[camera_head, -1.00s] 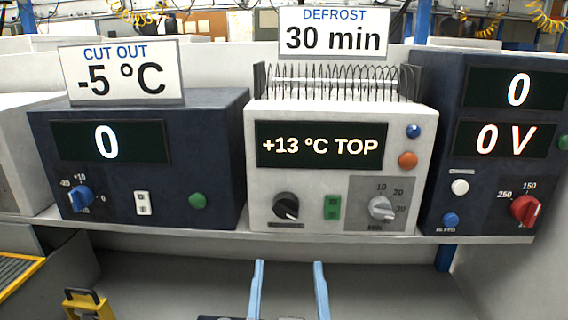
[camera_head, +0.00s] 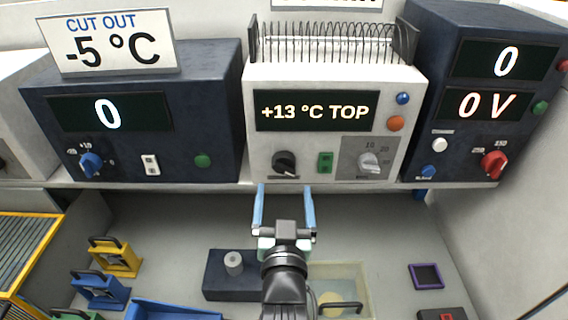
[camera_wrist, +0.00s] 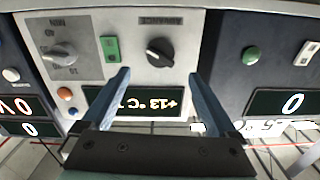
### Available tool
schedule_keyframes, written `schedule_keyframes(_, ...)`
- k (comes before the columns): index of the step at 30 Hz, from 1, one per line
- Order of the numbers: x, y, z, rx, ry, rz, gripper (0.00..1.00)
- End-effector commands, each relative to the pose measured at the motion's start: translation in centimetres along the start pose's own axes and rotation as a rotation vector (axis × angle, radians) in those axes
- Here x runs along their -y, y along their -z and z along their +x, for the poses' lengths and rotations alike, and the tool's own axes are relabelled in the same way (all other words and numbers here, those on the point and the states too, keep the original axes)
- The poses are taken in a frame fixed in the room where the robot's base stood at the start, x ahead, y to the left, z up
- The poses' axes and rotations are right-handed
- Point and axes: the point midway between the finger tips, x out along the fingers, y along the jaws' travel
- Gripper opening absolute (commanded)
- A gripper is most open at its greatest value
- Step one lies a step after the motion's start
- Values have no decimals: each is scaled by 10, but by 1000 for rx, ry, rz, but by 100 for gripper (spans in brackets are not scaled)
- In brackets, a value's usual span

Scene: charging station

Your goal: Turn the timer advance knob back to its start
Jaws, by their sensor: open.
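The advance knob (camera_head: 284,162) is a round black knob on the lower left front of the white timer unit (camera_head: 335,86). In the wrist view, which is upside down, the advance knob (camera_wrist: 160,52) has a pale pointer mark and the word ADVANCE beside it. My gripper (camera_head: 284,190) is open and empty, just below the knob in the head view. In the wrist view my gripper (camera_wrist: 158,76) has its two blue fingers spread, with the knob between and beyond their tips. I see no contact with the knob. The unit's display (camera_head: 312,111) reads +13 °C TOP.
A green switch (camera_head: 325,162) and a grey minutes knob (camera_head: 370,163) sit right of the advance knob. Dark units (camera_head: 215,120) stand on both sides. The shelf edge (camera_head: 225,187) runs below. A dark block (camera_head: 222,285) and yellow and blue handled pieces lie lower down.

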Motion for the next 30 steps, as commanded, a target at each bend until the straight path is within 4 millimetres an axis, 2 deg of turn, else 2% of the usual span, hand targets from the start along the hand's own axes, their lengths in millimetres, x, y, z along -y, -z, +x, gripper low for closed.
schedule_keyframes(3,0,4,21,-2,0,-2,94)
schedule_keyframes(9,0,3,50,0,0,-1,94)
schedule_keyframes(15,0,1,69,0,0,0,94)
schedule_keyframes(28,0,0,76,-1,0,0,94)
schedule_keyframes(30,0,0,76,0,0,0,83)
